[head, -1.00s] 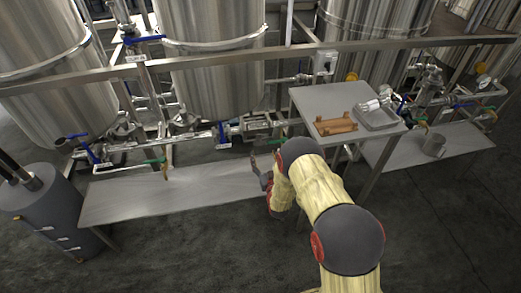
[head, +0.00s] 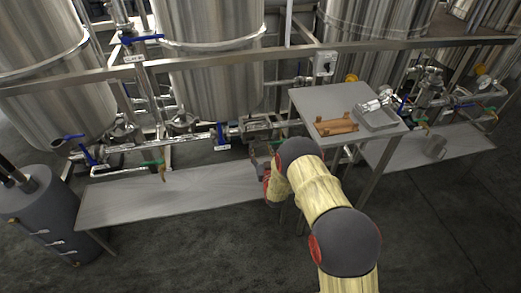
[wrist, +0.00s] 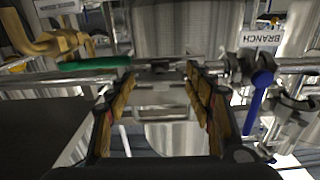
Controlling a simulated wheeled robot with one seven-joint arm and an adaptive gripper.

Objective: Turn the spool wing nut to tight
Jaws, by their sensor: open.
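My gripper (head: 262,161) is open at the end of my arm, above the right end of the long low bench and just in front of the pipe run. In the wrist view its two fingers (wrist: 160,84) stand apart with nothing gripped between them. A steel pipe section with clamp fittings, seemingly the spool (head: 256,127), lies just beyond the gripper in the head view. In the wrist view, steel pipe fittings (wrist: 160,67) show ahead between the fingertips. The wing nut itself is too small and dark to make out for sure, and its tightness cannot be told.
A green-handled valve (wrist: 95,63) is left of the fingers and a blue handle (wrist: 259,92) right, below a BRANCH label (wrist: 262,38). The low bench (head: 160,196) is bare. A raised table (head: 320,100) holds a wooden rack (head: 336,127) and tray (head: 378,120).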

